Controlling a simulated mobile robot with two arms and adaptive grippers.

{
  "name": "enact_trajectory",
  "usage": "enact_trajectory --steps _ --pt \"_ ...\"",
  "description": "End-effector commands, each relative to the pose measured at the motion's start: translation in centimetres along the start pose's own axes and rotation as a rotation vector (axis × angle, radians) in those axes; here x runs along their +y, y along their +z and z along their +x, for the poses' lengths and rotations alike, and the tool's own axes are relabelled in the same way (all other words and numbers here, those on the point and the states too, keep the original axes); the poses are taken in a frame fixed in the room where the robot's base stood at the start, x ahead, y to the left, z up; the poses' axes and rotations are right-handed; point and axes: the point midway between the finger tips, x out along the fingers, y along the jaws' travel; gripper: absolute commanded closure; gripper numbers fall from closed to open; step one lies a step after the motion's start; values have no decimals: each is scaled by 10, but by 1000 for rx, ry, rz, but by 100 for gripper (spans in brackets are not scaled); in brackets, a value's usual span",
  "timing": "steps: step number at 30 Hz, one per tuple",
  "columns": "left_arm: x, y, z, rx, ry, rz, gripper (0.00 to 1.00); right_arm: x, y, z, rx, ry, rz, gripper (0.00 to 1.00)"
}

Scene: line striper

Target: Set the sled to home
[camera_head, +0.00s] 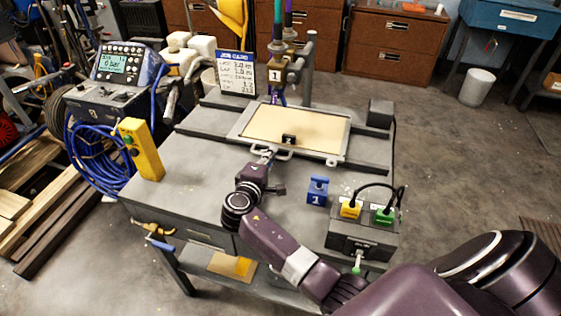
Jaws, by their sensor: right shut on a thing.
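The sled (241,126) is a light grey frame around a beige panel (300,127), lying across dark rails on the workbench. A pale bar handle (312,153) runs along its near edge, with a small black block marked with a digit (288,140) above it. My right gripper (267,156) reaches up from the lower right and is shut on the sled's handle at its left part. The fingertips are small and partly hidden here. My left gripper is out of view.
A job card (235,73) stands behind the sled beside a vertical dispensing head (278,75). A yellow pendant (140,150) stands at the bench's left. A blue block marked 1 (317,190) and a connector box (364,228) sit right of my arm. The bench's left front is clear.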

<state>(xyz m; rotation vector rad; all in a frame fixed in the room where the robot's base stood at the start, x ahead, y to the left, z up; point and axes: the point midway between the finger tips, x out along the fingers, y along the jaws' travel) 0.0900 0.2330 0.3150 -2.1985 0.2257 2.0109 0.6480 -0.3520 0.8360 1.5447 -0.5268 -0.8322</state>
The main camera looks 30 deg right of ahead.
Motion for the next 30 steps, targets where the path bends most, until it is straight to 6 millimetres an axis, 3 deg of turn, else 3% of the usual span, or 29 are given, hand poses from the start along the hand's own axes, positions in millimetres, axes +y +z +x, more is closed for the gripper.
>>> enact_trajectory --steps 6,7,9,19,23,30 --pt "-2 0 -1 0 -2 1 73 -3 2 0 -1 -5 -5 100" --pt "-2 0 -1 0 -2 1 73 -3 2 0 -1 -5 -5 91" --pt "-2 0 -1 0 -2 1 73 -3 2 0 -2 -5 -4 85" --pt "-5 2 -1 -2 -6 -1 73 -2 2 -4 -1 -4 -4 85" --pt "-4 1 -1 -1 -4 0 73 -3 1 -20 1 -5 -4 85" --pt "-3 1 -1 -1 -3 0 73 -3 1 -72 0 -7 -3 85"
